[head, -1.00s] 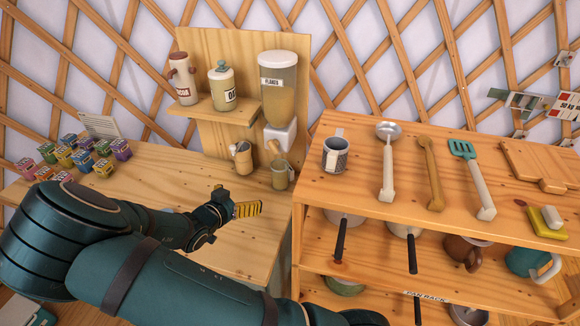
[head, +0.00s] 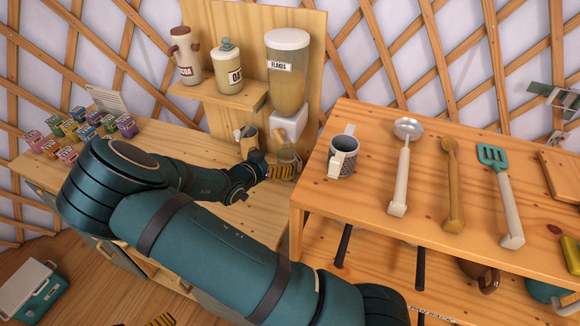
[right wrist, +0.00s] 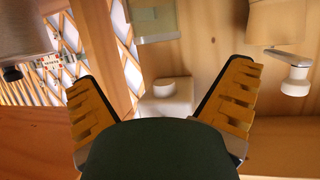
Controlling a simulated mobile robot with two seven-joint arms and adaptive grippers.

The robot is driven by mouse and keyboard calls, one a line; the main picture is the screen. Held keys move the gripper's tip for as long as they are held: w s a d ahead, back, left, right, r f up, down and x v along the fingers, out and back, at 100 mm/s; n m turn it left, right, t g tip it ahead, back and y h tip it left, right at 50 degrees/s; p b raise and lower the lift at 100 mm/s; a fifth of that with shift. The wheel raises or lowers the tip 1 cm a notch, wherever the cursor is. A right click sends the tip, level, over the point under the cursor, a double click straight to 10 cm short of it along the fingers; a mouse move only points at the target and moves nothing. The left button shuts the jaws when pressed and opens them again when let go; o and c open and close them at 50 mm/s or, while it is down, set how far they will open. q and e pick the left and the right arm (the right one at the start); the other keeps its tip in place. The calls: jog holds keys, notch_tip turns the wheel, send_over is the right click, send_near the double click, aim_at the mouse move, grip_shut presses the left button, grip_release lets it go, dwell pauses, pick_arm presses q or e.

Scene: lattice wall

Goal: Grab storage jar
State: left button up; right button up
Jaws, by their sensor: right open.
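Several containers could be the storage jar; I cannot tell which is meant. A cream jar with a green lid and partly visible label (head: 235,78) stands on the wall shelf. A tan jar with brown handles (head: 187,62) is left of it.
The flakes dispenser (head: 287,75) hangs on the wooden back panel. The rack (head: 380,200) at right holds a patterned mug (head: 342,160) and utensils. Small colored boxes (head: 72,130) stand at the counter's left.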

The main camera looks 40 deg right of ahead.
aim_at(292, 151)
jog(key=shift+f+x, duration=0.15)
jog(key=shift+x, duration=2.05)
jog(key=shift+f+x, duration=0.1)
jog(key=shift+x, duration=2.15)
jog(key=shift+s+a, duration=0.1)
jog(key=shift+s, duration=0.05)
jog(key=c, duration=1.4)
